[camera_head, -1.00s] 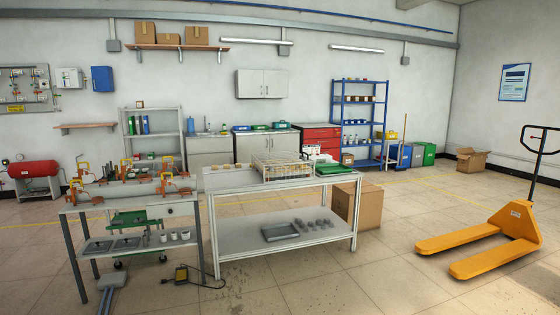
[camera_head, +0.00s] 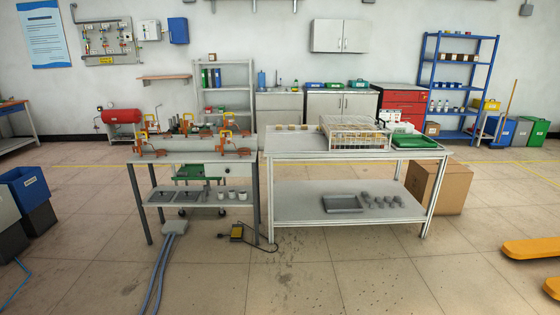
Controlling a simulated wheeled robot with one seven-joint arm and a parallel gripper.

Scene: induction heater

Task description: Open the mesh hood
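A wire mesh cage (camera_head: 357,136), which looks like the mesh hood, sits on the right-hand white table (camera_head: 297,147), toward its right half. It appears to be down on the tabletop, but its hinge or handle is too small to make out. Pale objects show through its mesh, not clearly. The left bench (camera_head: 170,158) carries several orange clamp-like fixtures (camera_head: 205,143) and stands close beside the white table. My gripper is not in view.
A green tray (camera_head: 417,142) is right of the cage. A cardboard box (camera_head: 450,187) stands at the table's right. A foot pedal (camera_head: 237,232) and grey hoses (camera_head: 163,265) lie on the floor ahead. Yellow pallet forks (camera_head: 530,249) are at the right. The front floor is mostly clear.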

